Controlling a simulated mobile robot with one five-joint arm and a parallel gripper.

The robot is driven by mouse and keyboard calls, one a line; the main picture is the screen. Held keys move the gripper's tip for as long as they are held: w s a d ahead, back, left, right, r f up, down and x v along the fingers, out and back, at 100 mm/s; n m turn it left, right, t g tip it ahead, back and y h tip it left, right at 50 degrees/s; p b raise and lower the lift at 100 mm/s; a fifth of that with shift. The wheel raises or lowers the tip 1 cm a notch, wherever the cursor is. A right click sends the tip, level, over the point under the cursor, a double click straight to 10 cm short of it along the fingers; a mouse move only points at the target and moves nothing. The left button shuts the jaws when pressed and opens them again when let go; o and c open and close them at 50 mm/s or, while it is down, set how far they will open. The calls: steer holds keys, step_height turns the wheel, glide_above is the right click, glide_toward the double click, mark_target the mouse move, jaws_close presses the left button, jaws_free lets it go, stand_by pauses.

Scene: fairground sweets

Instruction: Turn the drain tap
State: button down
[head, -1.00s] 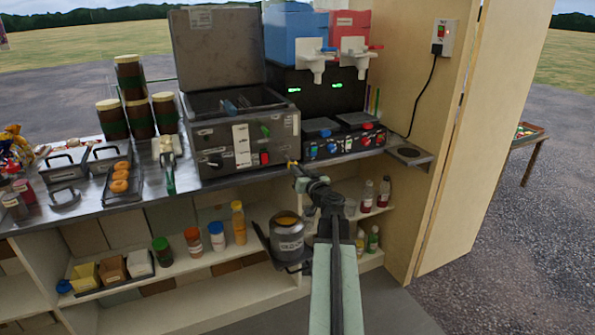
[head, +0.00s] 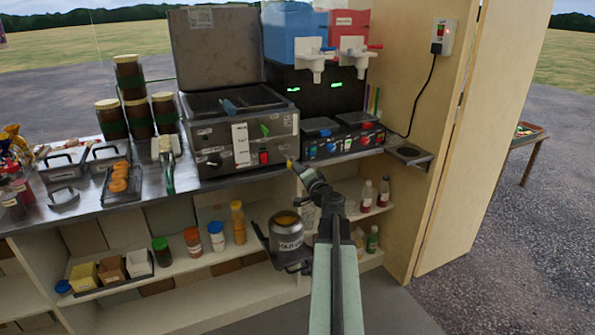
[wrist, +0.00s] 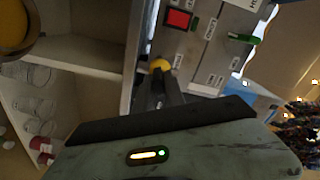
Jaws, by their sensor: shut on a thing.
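The drain tap shows as a small yellow knob (head: 289,162) at the lower right corner of the steel fryer (head: 222,162). In the wrist view the yellow knob (wrist: 159,66) sits at the tips of my gripper, beside the fryer's front panel (wrist: 205,50). My gripper (head: 293,166) is shut on the knob, reaching it from the front right. In the wrist view the dark fingers (wrist: 163,82) are close together, and the panel appears tilted. The tap's body is mostly hidden behind the fingers.
A metal pot (head: 287,240) with yellow contents stands below the tap, left of my arm. A control box (head: 342,138) with coloured knobs is right of the fryer. Bottles (head: 238,222) stand on the shelf below.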

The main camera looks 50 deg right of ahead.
steer(key=m, duration=0.5)
steer(key=shift+w+a+f, duration=0.1)
steer(key=shift+w, duration=0.05)
steer(key=shift+m, duration=0.3)
stand_by(0.5)
steer(key=c, duration=1.5)
jaws_free()
steer(key=shift+s+a, duration=0.1)
steer(key=shift+s, duration=0.25)
steer(key=v, duration=0.7)
